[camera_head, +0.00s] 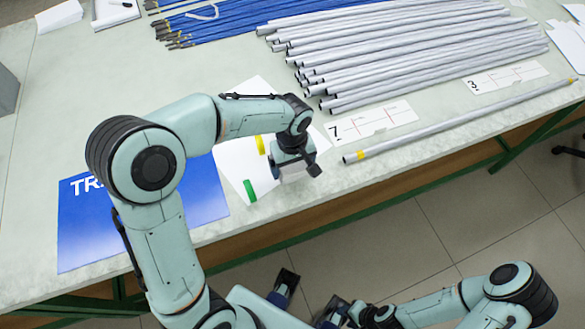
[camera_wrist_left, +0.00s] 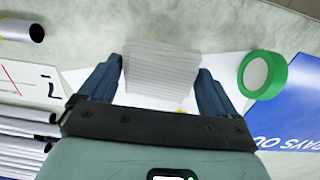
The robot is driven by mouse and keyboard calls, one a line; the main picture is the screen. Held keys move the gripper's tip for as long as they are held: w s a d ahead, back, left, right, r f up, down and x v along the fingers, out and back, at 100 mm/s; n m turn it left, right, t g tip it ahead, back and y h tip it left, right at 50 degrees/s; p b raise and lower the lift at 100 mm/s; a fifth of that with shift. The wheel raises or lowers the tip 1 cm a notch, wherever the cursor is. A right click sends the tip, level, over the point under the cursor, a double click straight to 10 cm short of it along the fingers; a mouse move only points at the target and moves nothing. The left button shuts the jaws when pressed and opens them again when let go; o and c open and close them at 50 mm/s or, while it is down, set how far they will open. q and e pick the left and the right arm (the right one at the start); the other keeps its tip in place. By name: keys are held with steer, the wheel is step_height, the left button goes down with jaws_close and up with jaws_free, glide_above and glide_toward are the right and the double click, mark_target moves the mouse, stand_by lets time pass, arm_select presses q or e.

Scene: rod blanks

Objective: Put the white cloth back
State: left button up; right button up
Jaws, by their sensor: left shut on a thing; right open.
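The white cloth (camera_wrist_left: 161,68) is a small folded, ribbed pad between the fingers of my left gripper (camera_wrist_left: 158,88). In the head view the cloth (camera_head: 292,176) shows just below my left gripper (camera_head: 293,165), over white paper sheets near the table's front edge. My left gripper is shut on the cloth. I cannot tell whether the cloth touches the surface below. My right gripper (camera_head: 308,299) is open and empty, low in front of the table, over the floor.
A green tape roll (camera_wrist_left: 263,75) and a yellow one (camera_head: 260,145) are close to the cloth. A blue printed sheet (camera_head: 85,225) lies left. Grey tubes (camera_head: 400,50), blue rods (camera_head: 225,22), number cards (camera_head: 371,119) and a single rod (camera_head: 460,121) lie right and behind.

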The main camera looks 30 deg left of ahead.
mark_target(293, 166)
arm_select(q)
steer(key=shift+f, duration=1.05)
steer(key=shift+f, duration=0.15)
steer(key=o, duration=0.7)
steer(key=shift+r, duration=0.25)
step_height(293, 166, up, 12)
steer(key=shift+f+p, duration=0.1)
steer(key=shift+p, duration=0.65)
